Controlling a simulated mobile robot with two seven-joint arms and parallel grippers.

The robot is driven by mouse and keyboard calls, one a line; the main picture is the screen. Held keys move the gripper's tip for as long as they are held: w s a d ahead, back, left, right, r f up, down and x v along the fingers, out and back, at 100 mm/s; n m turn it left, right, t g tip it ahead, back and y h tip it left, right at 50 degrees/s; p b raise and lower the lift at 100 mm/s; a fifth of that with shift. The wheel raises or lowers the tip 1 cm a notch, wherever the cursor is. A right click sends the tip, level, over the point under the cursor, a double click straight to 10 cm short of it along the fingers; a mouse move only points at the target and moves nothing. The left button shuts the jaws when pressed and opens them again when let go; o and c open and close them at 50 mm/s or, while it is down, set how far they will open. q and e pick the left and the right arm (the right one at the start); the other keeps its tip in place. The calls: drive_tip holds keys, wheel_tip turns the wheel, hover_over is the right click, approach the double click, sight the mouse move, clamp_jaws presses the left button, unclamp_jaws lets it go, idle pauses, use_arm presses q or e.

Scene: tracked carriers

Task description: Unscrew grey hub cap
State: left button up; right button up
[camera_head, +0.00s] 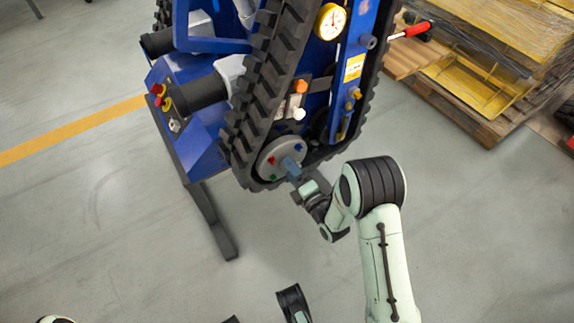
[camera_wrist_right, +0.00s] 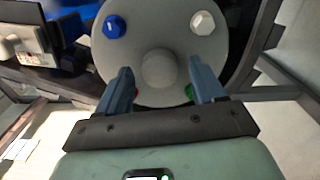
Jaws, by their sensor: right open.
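The grey hub cap (camera_wrist_right: 160,68) is a round knob at the centre of a grey wheel disc (camera_wrist_right: 150,38) in the right wrist view. Blue, white, green and red bolt heads surround it. In the head view the disc (camera_head: 268,163) sits at the lower end of the black track; the cap is hidden there behind the fingers. My right gripper (camera_head: 290,165) is open in front of the disc. In the wrist view its two blue-grey fingers (camera_wrist_right: 162,76) stand on either side of the cap, with gaps showing on both sides.
The blue tracked carrier (camera_head: 200,135) stands on a dark support leg (camera_head: 212,225). A gauge (camera_head: 330,21) and a red-handled tool (camera_head: 410,30) are above. Yellow racks on a wooden pallet (camera_head: 470,115) stand at the upper right.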

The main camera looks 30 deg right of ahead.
drive_tip(key=m, duration=1.9)
drive_tip(key=shift+m, duration=0.4)
drive_tip(key=c, duration=0.8)
drive_tip(key=n, duration=0.9)
drive_tip(key=shift+n, duration=0.4)
drive_tip(key=shift+c, duration=0.2)
